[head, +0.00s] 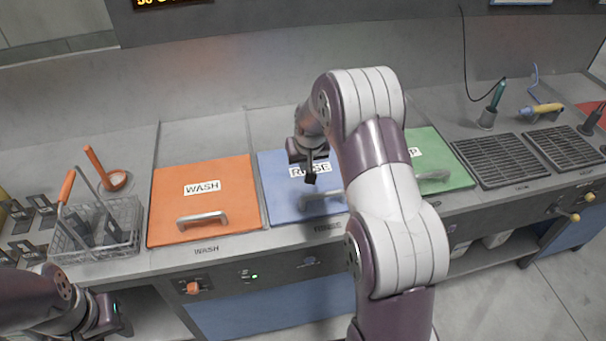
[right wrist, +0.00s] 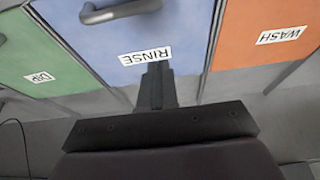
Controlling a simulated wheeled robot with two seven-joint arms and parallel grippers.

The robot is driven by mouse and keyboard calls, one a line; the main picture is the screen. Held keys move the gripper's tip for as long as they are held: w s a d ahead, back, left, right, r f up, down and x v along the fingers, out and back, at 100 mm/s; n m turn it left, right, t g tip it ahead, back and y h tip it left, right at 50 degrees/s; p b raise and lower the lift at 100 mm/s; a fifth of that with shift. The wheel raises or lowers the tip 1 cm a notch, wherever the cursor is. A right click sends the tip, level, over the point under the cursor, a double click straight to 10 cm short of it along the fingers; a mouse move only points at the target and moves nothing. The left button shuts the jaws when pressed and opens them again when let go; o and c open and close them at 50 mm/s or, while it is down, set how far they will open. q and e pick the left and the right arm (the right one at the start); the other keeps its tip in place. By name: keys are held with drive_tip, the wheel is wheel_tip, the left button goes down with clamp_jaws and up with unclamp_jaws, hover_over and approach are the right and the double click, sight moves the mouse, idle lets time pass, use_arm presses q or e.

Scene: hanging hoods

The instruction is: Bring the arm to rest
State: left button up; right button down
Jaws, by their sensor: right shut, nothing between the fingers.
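My right arm reaches up across the middle of the head view. Its gripper (head: 310,178) hangs above the blue lid marked RINSE (head: 280,186), shut and empty. In the right wrist view the gripper's shut fingers (right wrist: 156,75) show over the blue lid (right wrist: 125,60), near the RINSE label. I cannot tell how far above the lid it is. My left arm shows at the lower left, in front of the counter; its gripper (head: 112,318) is partly visible there, and I cannot tell its jaw state.
An orange WASH lid (head: 235,190) lies left of the blue one, a green lid (head: 440,150) right. A wire basket with an orange handle (head: 130,215) stands at the left. Dark grates (head: 497,160), a teal-handled tool in a cup (head: 488,117) and a yellow-handled tool (head: 545,108) are at the right.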

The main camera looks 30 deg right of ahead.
drive_tip(key=s+a+r+n+g, duration=0.1)
drive_tip(key=s+a, duration=0.3)
drive_tip(key=s, duration=0.4)
drive_tip(key=s+a+r+n, duration=0.1)
drive_tip(key=s+a, duration=0.3)
drive_tip(key=s, duration=0.4)
drive_tip(key=s+a+r+n+g+y, duration=0.1)
drive_tip(key=s+a, duration=0.3)
drive_tip(key=s, duration=0.4)
drive_tip(key=shift+r+g, duration=0.25)
drive_tip(key=shift+g, duration=0.05)
